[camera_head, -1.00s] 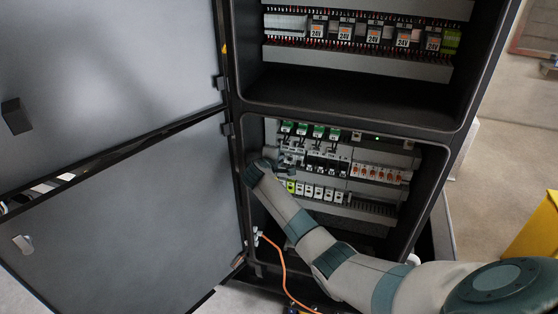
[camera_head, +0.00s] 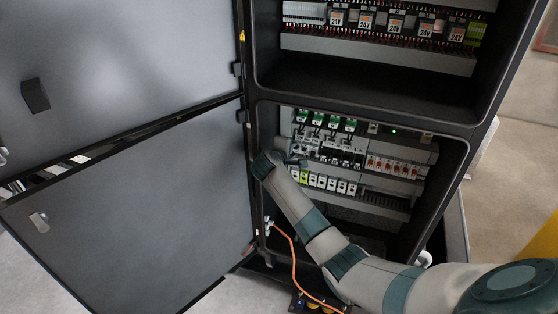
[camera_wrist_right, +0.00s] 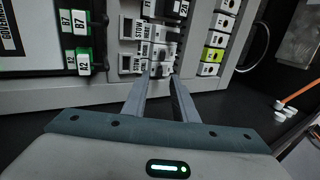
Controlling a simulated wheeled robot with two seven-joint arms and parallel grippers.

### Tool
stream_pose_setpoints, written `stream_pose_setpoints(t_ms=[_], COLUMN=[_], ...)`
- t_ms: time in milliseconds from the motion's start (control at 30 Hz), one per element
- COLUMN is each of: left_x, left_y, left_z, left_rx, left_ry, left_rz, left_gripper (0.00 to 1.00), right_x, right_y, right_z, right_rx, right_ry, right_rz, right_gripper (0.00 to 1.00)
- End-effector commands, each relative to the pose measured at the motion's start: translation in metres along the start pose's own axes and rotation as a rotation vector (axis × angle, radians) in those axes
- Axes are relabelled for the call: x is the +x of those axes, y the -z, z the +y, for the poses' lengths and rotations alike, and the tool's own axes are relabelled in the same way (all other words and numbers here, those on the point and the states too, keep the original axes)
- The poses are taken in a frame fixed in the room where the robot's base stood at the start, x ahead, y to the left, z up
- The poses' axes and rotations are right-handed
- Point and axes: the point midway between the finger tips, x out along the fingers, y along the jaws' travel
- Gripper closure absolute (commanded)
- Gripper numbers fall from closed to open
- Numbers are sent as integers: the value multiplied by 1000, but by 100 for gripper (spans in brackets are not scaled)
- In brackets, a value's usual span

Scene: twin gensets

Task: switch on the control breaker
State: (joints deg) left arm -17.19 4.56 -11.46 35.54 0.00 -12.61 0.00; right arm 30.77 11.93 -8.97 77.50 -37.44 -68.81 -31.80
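In the head view, small breakers and switch modules fill rows in the lower bay of an open cabinet. My right gripper (camera_head: 296,162) is at the left end of the middle row, by a grey-white module (camera_head: 306,145). In the right wrist view, the two fingers of my right gripper (camera_wrist_right: 160,78) are apart, with their tips close to the small dark toggles of this grey-white module (camera_wrist_right: 160,62). Contact cannot be told. No label naming the control breaker is readable. My left gripper is not in view.
Black breakers (camera_head: 343,154) and orange-marked breakers (camera_head: 392,166) sit to the right. White terminal blocks (camera_head: 325,182) are below, green-topped modules (camera_head: 333,122) above. The open cabinet door (camera_head: 140,200) stands close on the left. An orange cable (camera_head: 293,262) hangs below.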

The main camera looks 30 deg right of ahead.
Motion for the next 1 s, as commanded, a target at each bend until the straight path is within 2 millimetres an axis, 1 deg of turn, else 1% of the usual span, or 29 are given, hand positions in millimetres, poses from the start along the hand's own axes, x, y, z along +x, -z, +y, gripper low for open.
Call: stream_pose_setpoints(t_ms=[33, 167, 600, 700, 833, 1000], left_x=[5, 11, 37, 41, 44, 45], left_y=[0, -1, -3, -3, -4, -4], left_z=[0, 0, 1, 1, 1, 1], left_rx=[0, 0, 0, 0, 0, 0], left_ry=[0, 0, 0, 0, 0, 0], left_rz=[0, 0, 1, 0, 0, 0], left_gripper=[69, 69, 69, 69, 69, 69], right_x=[-7, -27, -106, -121, -134, -141], right_y=[2, 0, 1, 1, 0, 0], right_z=[-2, -3, -3, -2, -1, -1], right_rx=[3, 2, 2, 2, 1, -1], right_ry=[-2, -1, 0, 0, 0, 1], right_rz=[4, 3, 3, 2, 1, 0], right_gripper=[74, 74, 74, 74, 74, 74])
